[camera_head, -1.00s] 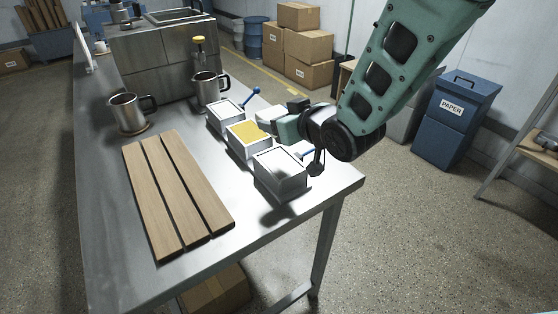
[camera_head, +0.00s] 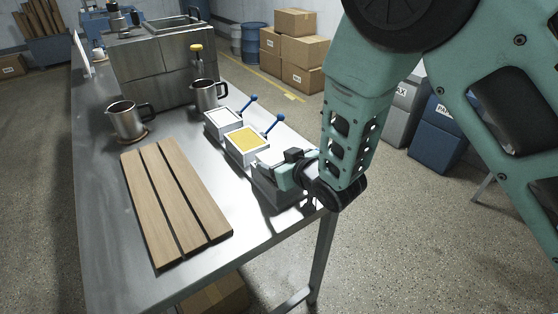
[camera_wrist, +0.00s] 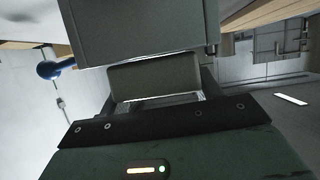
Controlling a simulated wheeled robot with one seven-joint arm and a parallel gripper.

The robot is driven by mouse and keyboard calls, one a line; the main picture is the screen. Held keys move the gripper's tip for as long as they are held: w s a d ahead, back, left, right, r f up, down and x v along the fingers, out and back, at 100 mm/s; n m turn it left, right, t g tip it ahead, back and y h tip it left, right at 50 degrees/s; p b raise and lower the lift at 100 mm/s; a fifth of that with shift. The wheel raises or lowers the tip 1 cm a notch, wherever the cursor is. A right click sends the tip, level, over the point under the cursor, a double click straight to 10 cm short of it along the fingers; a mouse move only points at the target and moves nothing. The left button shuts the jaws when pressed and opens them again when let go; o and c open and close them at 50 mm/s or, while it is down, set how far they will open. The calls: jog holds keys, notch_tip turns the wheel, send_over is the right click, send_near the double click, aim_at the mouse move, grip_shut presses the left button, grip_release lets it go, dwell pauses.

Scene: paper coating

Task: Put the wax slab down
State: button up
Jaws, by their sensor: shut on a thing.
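My gripper (camera_head: 278,168) is at the nearest of three small boxes (camera_head: 277,193), low over or against it. It is shut on a pale, flat piece, which I take to be the wax slab (camera_head: 268,157). The middle box holds yellow wax (camera_head: 247,140). The far box has a white top (camera_head: 223,117).
Blue-knobbed levers (camera_head: 275,122) stand beside the far and middle boxes. Wooden planks (camera_head: 175,200) lie to the left on the steel table (camera_head: 115,235). Two metal mugs (camera_head: 125,120) stand behind. A steel unit (camera_head: 160,65) is at the back. The table's right edge is close to my gripper.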

jog(key=shift+f+b, duration=0.25)
jog(key=shift+b, duration=0.05)
jog(key=o, duration=1.1)
jog(key=shift+r, duration=0.1)
jog(key=shift+r+p, duration=0.1)
jog(key=shift+p, duration=0.4)
jog(key=p+v, duration=0.4)
jog(key=v, duration=0.1)
jog(key=p+v, duration=0.5)
jog(key=v, duration=0.1)
jog(key=p+v, duration=0.5)
jog(key=v, duration=0.1)
jog(key=shift+r, duration=0.35)
